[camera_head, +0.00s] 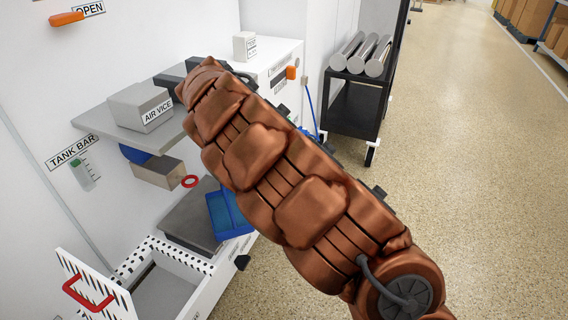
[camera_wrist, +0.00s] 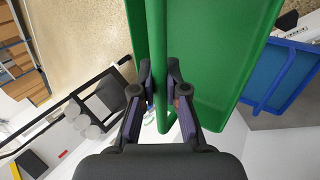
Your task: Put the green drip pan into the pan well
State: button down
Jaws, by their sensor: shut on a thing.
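The green drip pan (camera_wrist: 225,55) fills the upper middle of the wrist view, close to the camera. My gripper (camera_wrist: 160,78) is shut on its long green bar-like edge or handle, with one finger on each side. In the head view my copper-coloured arm hides the gripper and the pan. I cannot tell for sure which part is the pan well. An open white perforated compartment (camera_head: 205,266) with a grey floor stands at the lower left of the head view, its red-handled front flap tilted outward.
A blue tray (camera_head: 228,213) lies beside a grey plate (camera_head: 190,218); a blue tray also shows in the wrist view (camera_wrist: 285,75). A grey shelf with an air vice block (camera_head: 140,106) juts out above. A black cart (camera_head: 358,105) carries metal cylinders. The floor at right is clear.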

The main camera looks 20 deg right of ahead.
jog(key=shift+a+r+m+g, duration=0.15)
jog(key=shift+r+m+g, duration=0.25)
jog(key=shift+r, duration=0.7)
jog(key=shift+r, duration=0.1)
jog(key=shift+f, duration=0.25)
